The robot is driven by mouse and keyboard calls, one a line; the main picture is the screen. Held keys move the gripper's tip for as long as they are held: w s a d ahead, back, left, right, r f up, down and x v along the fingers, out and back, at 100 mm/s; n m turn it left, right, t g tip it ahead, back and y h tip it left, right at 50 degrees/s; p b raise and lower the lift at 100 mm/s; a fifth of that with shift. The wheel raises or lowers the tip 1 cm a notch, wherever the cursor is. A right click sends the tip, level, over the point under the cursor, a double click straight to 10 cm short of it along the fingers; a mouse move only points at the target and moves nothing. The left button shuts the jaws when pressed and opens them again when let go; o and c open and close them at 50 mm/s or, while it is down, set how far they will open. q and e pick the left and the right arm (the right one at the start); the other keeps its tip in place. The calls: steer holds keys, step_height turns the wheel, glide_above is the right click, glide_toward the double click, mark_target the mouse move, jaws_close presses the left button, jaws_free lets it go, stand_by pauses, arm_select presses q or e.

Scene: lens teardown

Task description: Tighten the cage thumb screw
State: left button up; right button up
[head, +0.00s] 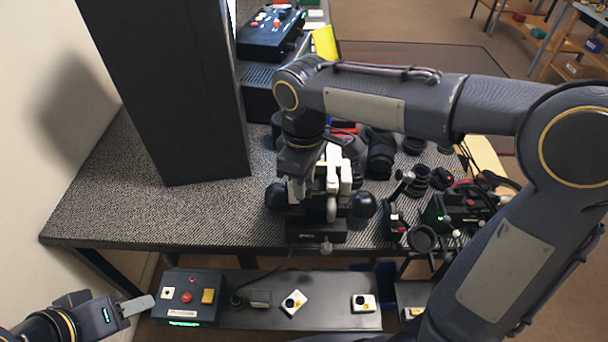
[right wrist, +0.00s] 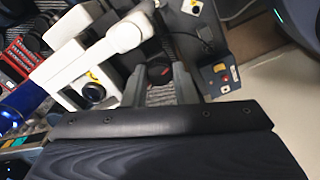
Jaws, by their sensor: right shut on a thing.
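A white and black microscope-like device (head: 333,178) stands near the front edge of the table; its white body also shows in the right wrist view (right wrist: 95,55). My right gripper (head: 298,190) reaches down from above at the device's left side. In the right wrist view its two fingers (right wrist: 162,88) stand a little apart, shut on a small part between them. That part, likely the cage thumb screw, is mostly hidden by the fingers and I cannot make out its shape. My left gripper (head: 137,306) is at the lower left, away from the device; its jaw opening is not clear.
A tall black panel (head: 185,90) stands on the table (head: 105,195) at the left. Lenses (head: 381,158) and small fixtures (head: 420,238) crowd the right. Below the front edge are a control box (head: 188,297) and a shelf (head: 330,318) with small switches. The table's front left is clear.

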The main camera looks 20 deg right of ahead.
steer(key=shift+m+p, duration=0.3)
steer(key=shift+m, duration=1.6)
steer(key=o, duration=1)
step_height(320, 180, up, 8)
steer(key=shift+f, duration=0.1)
